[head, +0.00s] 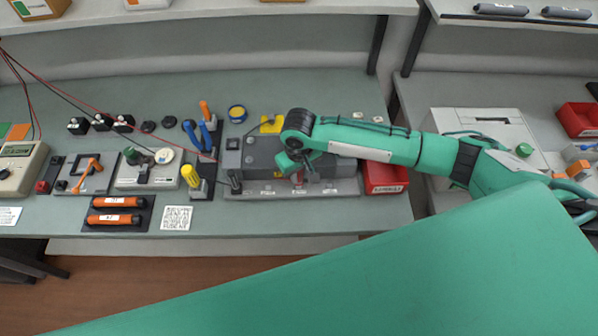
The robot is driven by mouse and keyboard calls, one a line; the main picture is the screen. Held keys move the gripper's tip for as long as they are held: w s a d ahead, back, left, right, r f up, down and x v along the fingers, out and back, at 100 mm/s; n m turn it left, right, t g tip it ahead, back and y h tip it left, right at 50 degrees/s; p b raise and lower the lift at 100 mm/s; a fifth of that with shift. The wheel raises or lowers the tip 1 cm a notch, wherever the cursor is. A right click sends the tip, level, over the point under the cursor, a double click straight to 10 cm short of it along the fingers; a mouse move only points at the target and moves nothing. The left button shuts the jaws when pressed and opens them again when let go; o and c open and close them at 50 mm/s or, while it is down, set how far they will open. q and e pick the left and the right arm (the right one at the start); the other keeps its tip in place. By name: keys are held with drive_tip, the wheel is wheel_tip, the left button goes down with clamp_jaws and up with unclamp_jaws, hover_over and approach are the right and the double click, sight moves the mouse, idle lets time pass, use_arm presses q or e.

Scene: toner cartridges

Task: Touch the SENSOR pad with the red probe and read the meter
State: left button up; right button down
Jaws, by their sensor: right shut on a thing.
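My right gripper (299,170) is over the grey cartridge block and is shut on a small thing. A bit of red (298,178) shows at its fingers, in line with the red probe, mostly hidden by the fingers and wrist. The grey cartridge (262,157) sits on a light base plate (240,192) with small labels along its front, too small to read. I cannot tell which pad is SENSOR or whether the tip touches one. The beige meter (20,166) stands at the far left; its greenish display is unreadable. My left gripper is not in view.
A red bin (385,178) stands right of the plate. Red and black leads cross the bench from upper left. A white printer (487,130) stands at right.

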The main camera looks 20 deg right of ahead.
drive_tip(key=shift+f, duration=0.5)
idle(0.3)
drive_tip(key=shift+p, duration=0.55)
idle(1.1)
wheel_tip(320, 180, up, 7)
drive_tip(key=p, duration=0.8)
idle(0.6)
drive_tip(key=s+d+r+m+b, duration=0.2)
drive_tip(key=s+d+r+b, duration=0.2)
drive_tip(key=b, duration=0.8)
wheel_tip(320, 180, up, 4)
drive_tip(key=d, duration=0.2)
drive_tip(key=shift+s+d+m, duration=0.3)
drive_tip(key=shift+d+m, duration=0.1)
